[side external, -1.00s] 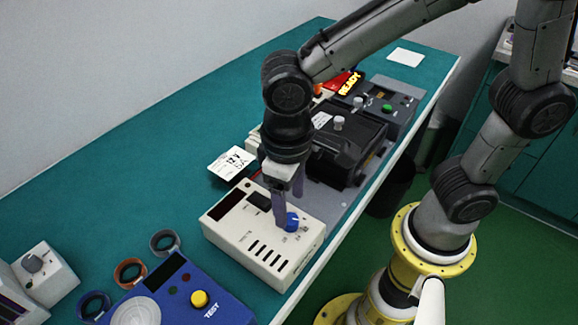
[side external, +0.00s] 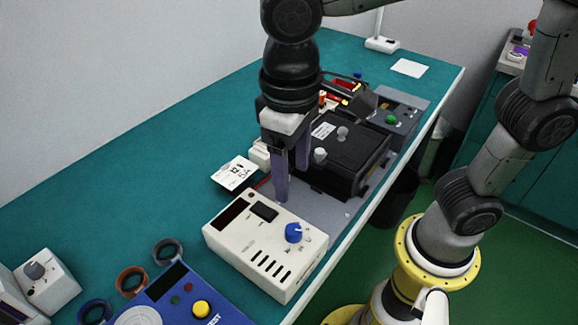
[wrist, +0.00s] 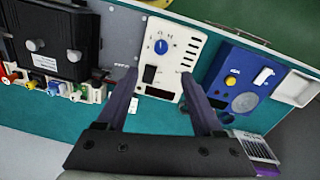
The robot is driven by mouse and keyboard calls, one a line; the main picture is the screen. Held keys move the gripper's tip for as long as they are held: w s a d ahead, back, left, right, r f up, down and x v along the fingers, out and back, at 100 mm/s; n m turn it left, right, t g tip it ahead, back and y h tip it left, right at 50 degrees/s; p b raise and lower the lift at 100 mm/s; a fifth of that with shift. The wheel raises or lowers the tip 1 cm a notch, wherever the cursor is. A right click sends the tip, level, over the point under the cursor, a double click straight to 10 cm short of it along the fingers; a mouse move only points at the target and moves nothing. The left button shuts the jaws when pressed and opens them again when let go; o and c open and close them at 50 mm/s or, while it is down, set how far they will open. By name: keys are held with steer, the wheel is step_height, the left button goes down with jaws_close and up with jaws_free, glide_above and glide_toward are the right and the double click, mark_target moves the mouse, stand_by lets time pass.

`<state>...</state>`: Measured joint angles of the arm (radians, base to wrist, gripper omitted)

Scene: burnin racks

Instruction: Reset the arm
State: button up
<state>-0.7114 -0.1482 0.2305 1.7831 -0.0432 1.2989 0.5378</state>
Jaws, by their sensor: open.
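My gripper (side external: 292,180) is open and empty, with its fingers pointing down above the back edge of a white power-supply box. The white box (side external: 262,262) has a blue knob (side external: 293,232), a dark display and a black switch, and the fingers are apart from the knob. In the wrist view my gripper (wrist: 166,84) shows its two fingers spread, with the white box (wrist: 178,52) and its blue knob (wrist: 161,46) beyond and between them.
A black fixture (side external: 345,150) stands behind the white box. A blue tester (side external: 165,300) with a yellow button is at the front left, near several rings. A white label card (side external: 235,173) lies left of the gripper. The teal bench's left part (side external: 110,180) is clear.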

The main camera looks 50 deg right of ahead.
steer(key=s+d+r+m+t+y, duration=0.1)
steer(key=d+r+m, duration=0.1)
steer(key=d, duration=0.4)
steer(key=d+r+m+t, duration=0.1)
steer(key=d+r+m, duration=0.1)
steer(key=d, duration=0.4)
steer(key=s+d+f+n+t, duration=0.1)
steer(key=s+d+f+t, duration=0.2)
steer(key=s+d+f, duration=0.2)
steer(key=shift+s+d+f+n, duration=0.3)
steer(key=shift+s+d+n, duration=0.1)
steer(key=shift+d, duration=0.45)
